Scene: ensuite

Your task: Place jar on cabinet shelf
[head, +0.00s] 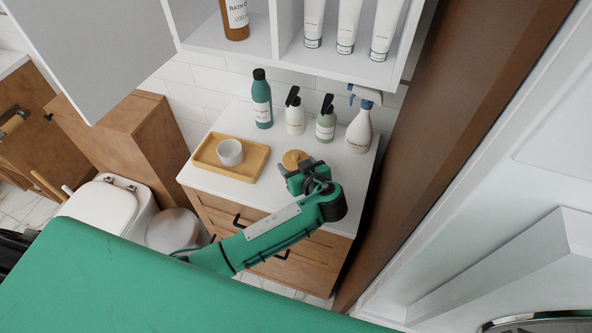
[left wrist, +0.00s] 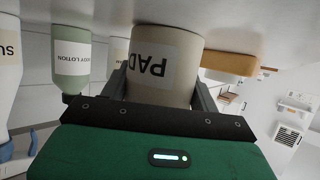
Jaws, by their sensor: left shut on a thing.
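The jar (head: 294,158) has a round tan wooden lid and stands at the front right of the white counter, mostly hidden by my gripper. In the left wrist view the pale jar (left wrist: 178,62) appears upside down with a label reading "PAD". My left gripper (head: 299,176) is shut on it, one finger on each side. The jar's base seems to be at the counter top. The white wall cabinet (head: 277,55) is above the counter, with a brown bottle in its left bay and three white tubes in its right bay. My right gripper is not in view.
A wooden tray (head: 205,166) with a grey cup (head: 230,153) is left of the jar. A teal bottle (head: 262,100), two pump bottles (head: 325,125) and a spray bottle (head: 360,130) stand behind. A white cabinet door (head: 95,45) hangs at upper left.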

